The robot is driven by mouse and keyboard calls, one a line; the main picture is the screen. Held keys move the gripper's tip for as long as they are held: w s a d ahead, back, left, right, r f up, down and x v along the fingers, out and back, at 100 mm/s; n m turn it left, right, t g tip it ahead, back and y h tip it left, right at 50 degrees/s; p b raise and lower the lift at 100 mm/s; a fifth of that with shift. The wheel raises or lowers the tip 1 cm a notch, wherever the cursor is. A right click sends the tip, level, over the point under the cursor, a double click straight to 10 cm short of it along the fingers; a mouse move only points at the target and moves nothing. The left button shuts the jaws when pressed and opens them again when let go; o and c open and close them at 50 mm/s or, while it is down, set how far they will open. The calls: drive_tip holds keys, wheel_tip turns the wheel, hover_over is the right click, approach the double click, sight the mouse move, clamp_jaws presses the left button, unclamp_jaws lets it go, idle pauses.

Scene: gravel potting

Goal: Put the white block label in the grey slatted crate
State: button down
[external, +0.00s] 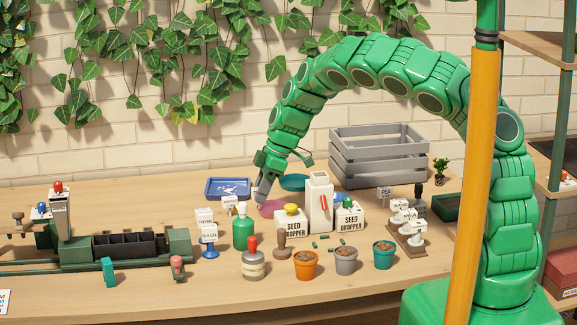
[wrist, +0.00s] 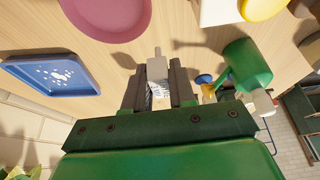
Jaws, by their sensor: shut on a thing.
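The grey slatted crate (external: 372,163) stands empty-looking at the back right of the table; its inside is mostly hidden by its slats. My gripper (external: 260,198) is at the back middle of the table, left of the crate and close to the pink saucer (external: 272,208). In the wrist view my gripper (wrist: 159,88) is shut on the white block label (wrist: 157,70), a small pale block with dark marks and a narrow stem. In the external view the label is too small and hidden to make out. The crate is not in the wrist view.
A blue tray (external: 228,188) lies left of my gripper. A green bottle (external: 243,233), white seed dropper boxes (external: 291,223) and a tall white dispenser (external: 318,202) stand in front. A teal dish (external: 293,182) lies toward the crate. A small plant (external: 440,168) stands right of the crate.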

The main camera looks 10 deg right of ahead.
sight(260, 207)
drive_tip(key=shift+w+a+f, duration=0.1)
drive_tip(key=shift+w+f, duration=0.05)
drive_tip(key=shift+f, duration=1.6)
drive_tip(key=shift+f, duration=0.15)
drive_tip(key=c, duration=0.9)
unclamp_jaws()
drive_tip(key=shift+c, duration=0.2)
drive_tip(key=shift+v, duration=6.15)
